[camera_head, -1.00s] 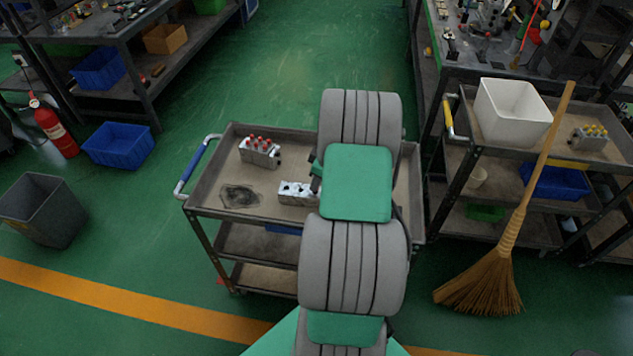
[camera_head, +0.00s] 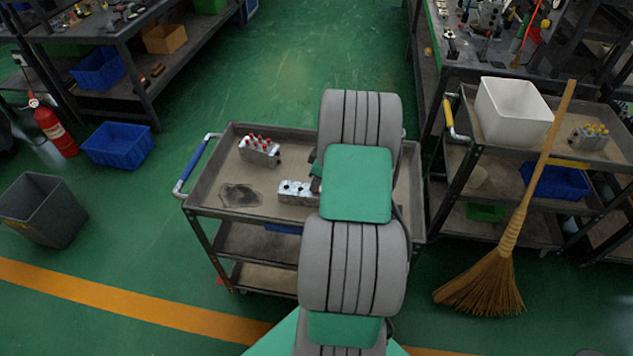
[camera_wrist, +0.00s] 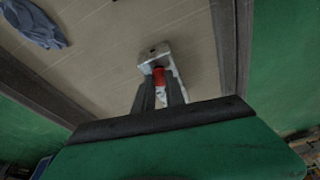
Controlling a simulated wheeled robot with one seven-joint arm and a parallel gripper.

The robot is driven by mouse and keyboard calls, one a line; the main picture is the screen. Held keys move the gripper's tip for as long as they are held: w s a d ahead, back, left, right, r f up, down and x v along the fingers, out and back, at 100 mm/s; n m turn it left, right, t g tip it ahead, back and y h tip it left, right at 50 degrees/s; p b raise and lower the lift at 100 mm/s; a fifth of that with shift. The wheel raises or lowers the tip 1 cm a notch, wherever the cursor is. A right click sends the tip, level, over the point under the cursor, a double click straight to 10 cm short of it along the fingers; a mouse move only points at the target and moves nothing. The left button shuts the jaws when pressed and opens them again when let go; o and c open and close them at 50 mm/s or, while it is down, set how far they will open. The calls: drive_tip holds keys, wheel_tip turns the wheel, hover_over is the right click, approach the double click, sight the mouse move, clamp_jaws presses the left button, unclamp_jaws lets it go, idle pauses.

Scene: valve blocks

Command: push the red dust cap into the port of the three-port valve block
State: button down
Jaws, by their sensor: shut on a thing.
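The three-port valve block (camera_head: 295,192) is a pale metal block with dark round ports on top, on the cart's tray beside my arm. In the wrist view the block (camera_wrist: 152,57) lies just beyond my fingertips, with one dark hole showing at its far end. My gripper (camera_wrist: 160,86) is shut on the red dust cap (camera_wrist: 158,76), which is over the block. I cannot tell whether the cap is above the port or partly in it. My arm hides the block's right end in the head view.
Another block with several red caps (camera_head: 260,150) stands farther back on the cart's tray (camera_head: 215,172). The tray has raised edges. A broom (camera_head: 505,250) leans at the right.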

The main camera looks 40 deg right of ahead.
drive_tip(key=shift+f+b, duration=0.4)
drive_tip(key=shift+f, duration=0.1)
idle(0.3)
drive_tip(key=c, duration=1.3)
unclamp_jaws()
drive_tip(key=shift+r, duration=0.1)
